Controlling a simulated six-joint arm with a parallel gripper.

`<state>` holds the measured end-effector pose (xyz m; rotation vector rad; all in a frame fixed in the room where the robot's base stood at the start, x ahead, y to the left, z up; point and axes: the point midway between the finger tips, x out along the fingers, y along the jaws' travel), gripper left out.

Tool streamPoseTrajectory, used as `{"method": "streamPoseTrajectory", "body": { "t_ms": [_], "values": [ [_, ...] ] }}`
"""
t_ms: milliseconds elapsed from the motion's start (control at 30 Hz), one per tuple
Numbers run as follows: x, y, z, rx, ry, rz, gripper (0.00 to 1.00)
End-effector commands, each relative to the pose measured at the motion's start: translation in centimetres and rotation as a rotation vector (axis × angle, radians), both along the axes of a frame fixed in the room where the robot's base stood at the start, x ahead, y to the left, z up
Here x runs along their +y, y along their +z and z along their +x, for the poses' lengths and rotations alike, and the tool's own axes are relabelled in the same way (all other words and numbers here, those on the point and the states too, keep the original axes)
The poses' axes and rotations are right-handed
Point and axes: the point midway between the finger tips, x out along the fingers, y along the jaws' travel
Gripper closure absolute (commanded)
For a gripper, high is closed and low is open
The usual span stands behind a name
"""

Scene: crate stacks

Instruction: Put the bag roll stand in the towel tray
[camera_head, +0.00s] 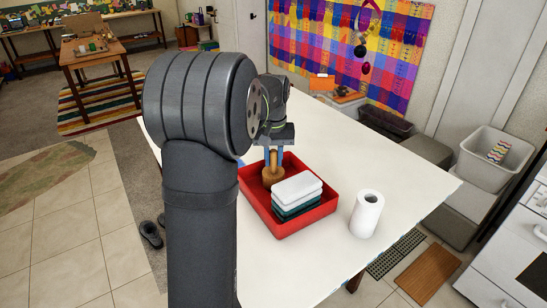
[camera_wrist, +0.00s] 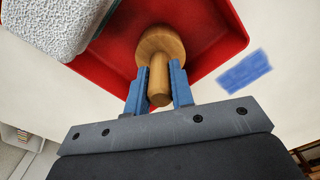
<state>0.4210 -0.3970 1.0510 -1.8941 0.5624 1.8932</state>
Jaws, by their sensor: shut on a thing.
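The bag roll stand (camera_head: 272,178) is a wooden round base with an upright peg. It is inside the red towel tray (camera_head: 291,230), in the back left part beside the stacked towels. In the wrist view the stand (camera_wrist: 160,43) shows over the red tray floor, its peg between the blue fingers. My gripper (camera_wrist: 159,84) is shut on the peg; in the head view my gripper (camera_head: 273,155) reaches down from above. I cannot tell whether the base touches the tray floor. My arm hides part of the tray's left side.
Stacked towels (camera_head: 297,191), white on top with teal below, fill the tray's middle. A white paper roll (camera_head: 367,214) stands upright on the white table (camera_head: 410,180), right of the tray. A flat blue patch (camera_wrist: 245,72) lies outside the tray. The table's right side is mostly clear.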

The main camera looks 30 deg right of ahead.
Motion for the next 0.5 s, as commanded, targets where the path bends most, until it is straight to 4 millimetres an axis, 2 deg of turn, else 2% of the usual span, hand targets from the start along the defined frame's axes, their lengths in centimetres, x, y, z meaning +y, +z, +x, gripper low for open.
{"method": "streamPoseTrajectory", "body": {
  "t_ms": [233, 267, 333, 367, 500],
  "values": [
    [0.0, -0.27, 0.0, 0.0, 0.0, 0.0, 1.0],
    [0.0, -0.27, 0.0, 0.0, 0.0, 0.0, 0.74],
    [0.0, -0.25, 0.0, 0.0, 0.0, 0.0, 0.61],
    [0.0, -0.24, 0.0, 0.0, 0.0, 0.0, 0.57],
    [0.0, -0.24, 0.0, 0.0, 0.0, 0.0, 0.57]
  ]
}}
